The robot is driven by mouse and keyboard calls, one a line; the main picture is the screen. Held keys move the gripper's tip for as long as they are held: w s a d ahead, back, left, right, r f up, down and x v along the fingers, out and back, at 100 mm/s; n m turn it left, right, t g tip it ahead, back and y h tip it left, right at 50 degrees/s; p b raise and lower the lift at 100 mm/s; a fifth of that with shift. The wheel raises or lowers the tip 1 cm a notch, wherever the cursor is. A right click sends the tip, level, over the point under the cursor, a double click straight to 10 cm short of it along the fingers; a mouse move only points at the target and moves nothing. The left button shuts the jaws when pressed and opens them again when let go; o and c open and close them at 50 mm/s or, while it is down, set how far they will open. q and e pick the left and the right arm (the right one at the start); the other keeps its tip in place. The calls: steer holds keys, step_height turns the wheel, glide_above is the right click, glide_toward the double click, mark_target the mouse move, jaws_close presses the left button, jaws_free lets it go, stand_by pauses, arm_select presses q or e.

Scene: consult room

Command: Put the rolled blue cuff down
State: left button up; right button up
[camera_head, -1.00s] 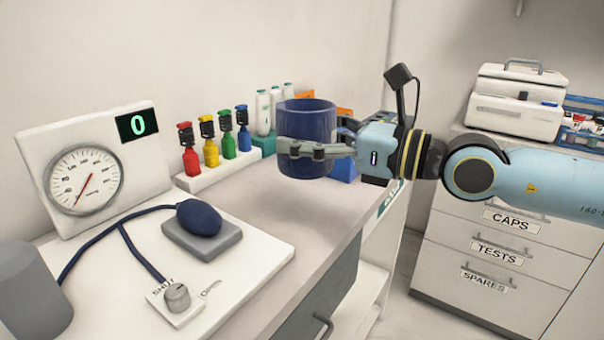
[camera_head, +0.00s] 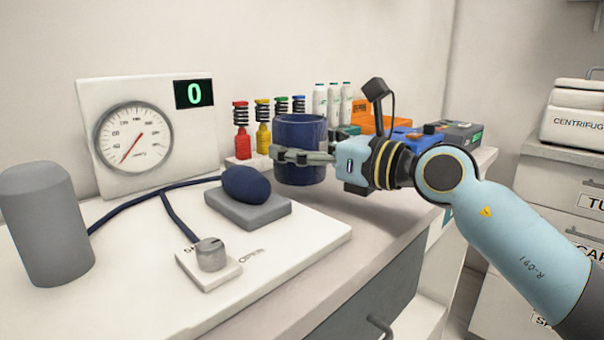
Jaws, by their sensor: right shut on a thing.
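The rolled blue cuff (camera_head: 301,132) is a dark blue upright cylinder, hollow at the top. My right gripper (camera_head: 300,156) is shut on it, with a finger across its front side. The cuff is over the counter, behind the white board and in front of the coloured bottles. I cannot tell whether its bottom touches the counter. My left gripper is not in view.
A white board (camera_head: 300,248) holds a blue bulb (camera_head: 245,184), a valve knob (camera_head: 211,254) and a grey cylinder (camera_head: 45,222). A gauge panel (camera_head: 150,92) stands behind. Coloured bottles (camera_head: 241,135) and orange and blue boxes crowd the back. Bare counter (camera_head: 350,205) lies right of the board.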

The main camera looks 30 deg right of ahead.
steer(key=shift+f+b, duration=0.6)
steer(key=shift+f, duration=1)
steer(key=o, duration=1.3)
steer(key=shift+c, duration=0.2)
